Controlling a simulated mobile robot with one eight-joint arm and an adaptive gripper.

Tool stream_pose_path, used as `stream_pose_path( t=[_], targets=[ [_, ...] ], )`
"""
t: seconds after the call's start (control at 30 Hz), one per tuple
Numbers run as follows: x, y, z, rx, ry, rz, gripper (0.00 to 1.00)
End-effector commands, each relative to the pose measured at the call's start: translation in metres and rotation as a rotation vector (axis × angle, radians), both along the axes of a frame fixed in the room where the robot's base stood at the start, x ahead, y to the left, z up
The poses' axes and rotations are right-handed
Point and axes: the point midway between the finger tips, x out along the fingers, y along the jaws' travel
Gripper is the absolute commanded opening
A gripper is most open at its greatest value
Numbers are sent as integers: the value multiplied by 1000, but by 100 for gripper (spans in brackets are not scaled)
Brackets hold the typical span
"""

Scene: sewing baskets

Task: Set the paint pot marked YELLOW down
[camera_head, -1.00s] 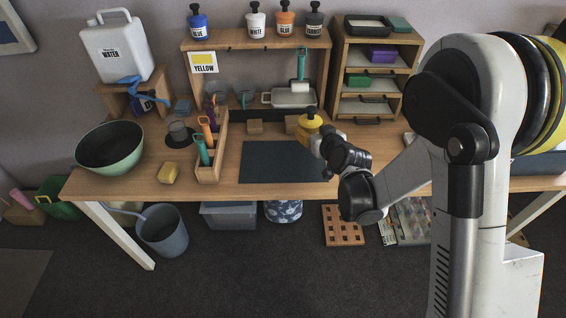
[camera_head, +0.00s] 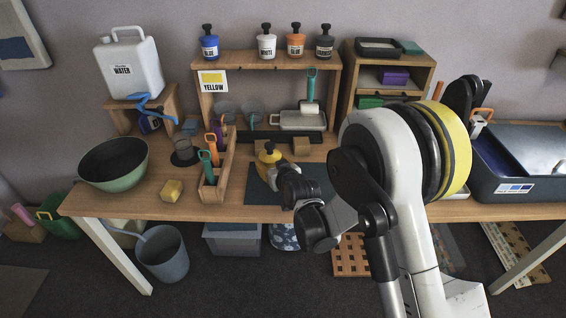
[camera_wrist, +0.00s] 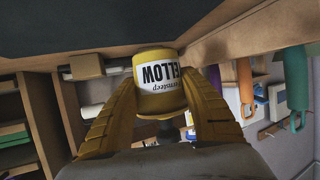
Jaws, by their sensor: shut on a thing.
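The yellow paint pot (camera_head: 267,160) has a black knob on top and shows over the left part of the dark mat (camera_head: 312,190) on the workbench. My gripper (camera_head: 279,170) is shut on it from the front right. In the wrist view, the yellow fingers (camera_wrist: 160,98) clasp both sides of the pot (camera_wrist: 158,62), and its label reads upside down. The pot's base end is close to the dark surface at the top of that view. I cannot tell whether it touches. A YELLOW sign (camera_head: 213,82) hangs at the left of the shelf.
A wooden caddy (camera_head: 226,170) with coloured-handled tools stands close left of the pot. A wooden block (camera_head: 301,146) is behind it to the right. A yellow sponge (camera_head: 172,191) and green bowl (camera_head: 145,165) lie farther left. Blue, white, orange and dark pots line the shelf (camera_head: 262,61).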

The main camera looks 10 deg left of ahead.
Motion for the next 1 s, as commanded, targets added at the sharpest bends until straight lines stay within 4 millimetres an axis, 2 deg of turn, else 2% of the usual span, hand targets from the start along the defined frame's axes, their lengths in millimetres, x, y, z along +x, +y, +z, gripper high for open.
stream_pose_path(
  t=[0.17, 0.43, 0.83, 0.87, 0.9, 1.0],
  targets=[
    [-1, 4, -7, 0, -1, -1, 12],
    [-1, 4, -42, 0, 0, -1, 12],
    [-1, 4, -44, 0, 0, -1, 12],
    [-1, 3, -44, 0, 0, -1, 54],
    [-1, 3, -44, 0, 0, -1, 67],
    [-1, 3, -44, 0, 0, -1, 69]
  ],
)
